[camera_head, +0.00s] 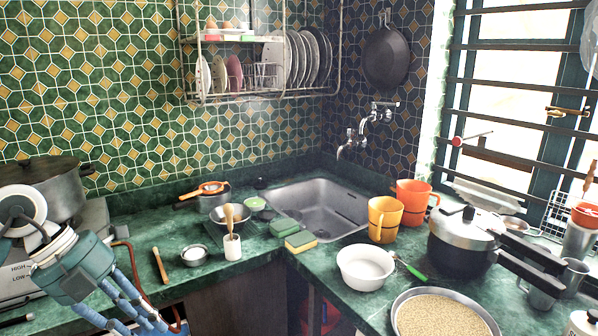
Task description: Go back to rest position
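My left arm (72,268), teal and white with blue cabling, comes in at the lower left in front of the gas hotplate (95,218). I can make out no fingers of my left gripper. I see no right gripper. A metal pot with a dark lid (62,190) stands on the hotplate, partly behind my arm. The hotplate's front, with HIGH and LOW markings, is largely covered by my arm.
The green counter (130,235) holds a small white bowl (194,255), a utensil cup (232,247), sponges (300,241) and a sink (318,205). To the right are orange mugs (384,220), a white bowl (365,267), a pressure cooker (462,240) and a grain tray (440,315).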

